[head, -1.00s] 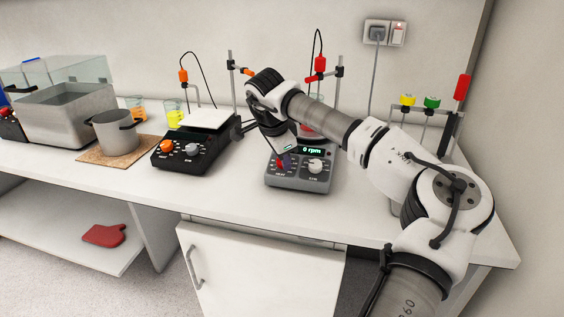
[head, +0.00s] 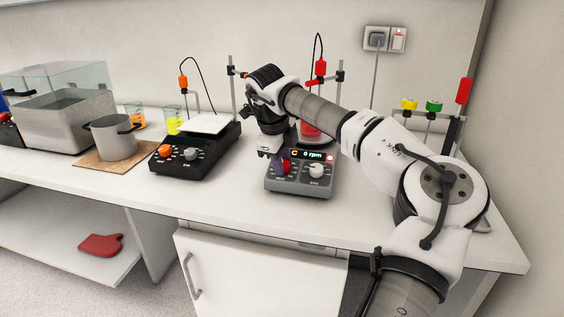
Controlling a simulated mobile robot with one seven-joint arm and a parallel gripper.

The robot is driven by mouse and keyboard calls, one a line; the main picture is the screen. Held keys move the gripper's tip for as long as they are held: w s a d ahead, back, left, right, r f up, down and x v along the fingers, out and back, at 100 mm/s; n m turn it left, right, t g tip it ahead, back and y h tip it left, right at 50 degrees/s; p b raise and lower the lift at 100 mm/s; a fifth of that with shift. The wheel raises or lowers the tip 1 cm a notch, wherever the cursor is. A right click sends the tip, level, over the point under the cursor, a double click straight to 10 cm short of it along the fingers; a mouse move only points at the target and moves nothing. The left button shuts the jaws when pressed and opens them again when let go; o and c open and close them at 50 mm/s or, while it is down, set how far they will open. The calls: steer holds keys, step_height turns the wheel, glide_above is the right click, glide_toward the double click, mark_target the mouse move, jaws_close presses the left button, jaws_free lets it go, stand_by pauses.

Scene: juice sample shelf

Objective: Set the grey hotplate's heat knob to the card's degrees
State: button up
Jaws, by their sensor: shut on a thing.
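The grey hotplate (head: 300,188) stands right of the middle of the bench. Its red heat knob (head: 284,168) is at the front left and its white stir knob (head: 316,170) is at the right. The display (head: 313,155) reads 0 rpm; an orange C shows left of it, with the digits before it hidden by my gripper. My gripper (head: 277,158) is down at the heat knob and shut on it, partly covering it and its scale. The knob's exact setting is too small to read. I cannot make out a card with degrees.
A black hotplate (head: 182,172) with an orange knob stands to the left. A red-filled vessel (head: 310,130) is on the grey hotplate behind my wrist. A pot (head: 112,137) and a steel bath (head: 62,122) stand farther left. The bench front is clear.

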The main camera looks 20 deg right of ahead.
steer(key=shift+m, duration=0.9)
steer(key=o, duration=1)
steer(key=shift+c, duration=0.2)
steer(key=shift+r, duration=0.1)
steer(key=v, duration=1.3)
steer(key=shift+r+b, duration=0.35)
steer(key=shift+r, duration=0.05)
